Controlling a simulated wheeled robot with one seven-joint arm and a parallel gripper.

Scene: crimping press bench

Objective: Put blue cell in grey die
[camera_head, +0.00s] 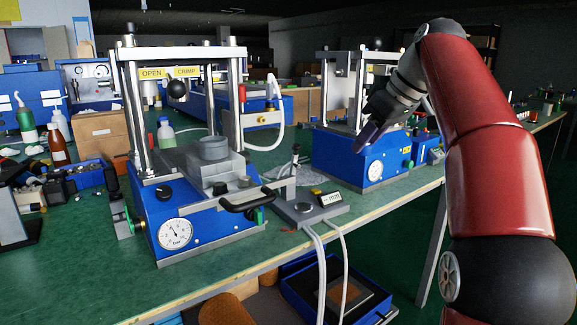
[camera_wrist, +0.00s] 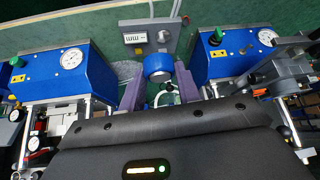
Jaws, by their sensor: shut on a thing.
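My gripper (camera_head: 369,137) is raised over the right part of the bench, in front of the right-hand press. In the wrist view, its purple fingers (camera_wrist: 159,84) are shut on the blue cell (camera_wrist: 158,66), a short round piece with a blue top. The cell cannot be made out in the head view. A grey round block, which looks like the grey die (camera_head: 214,149), sits on the left-hand press (camera_head: 203,215), to the left of my gripper and apart from it.
A small grey unit with a display (camera_head: 310,205) stands between the presses; it also shows in the wrist view (camera_wrist: 150,36). White hoses run off the bench's front edge. The left press has upright posts and a black front handle (camera_head: 248,204). Bottles and bins crowd the left.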

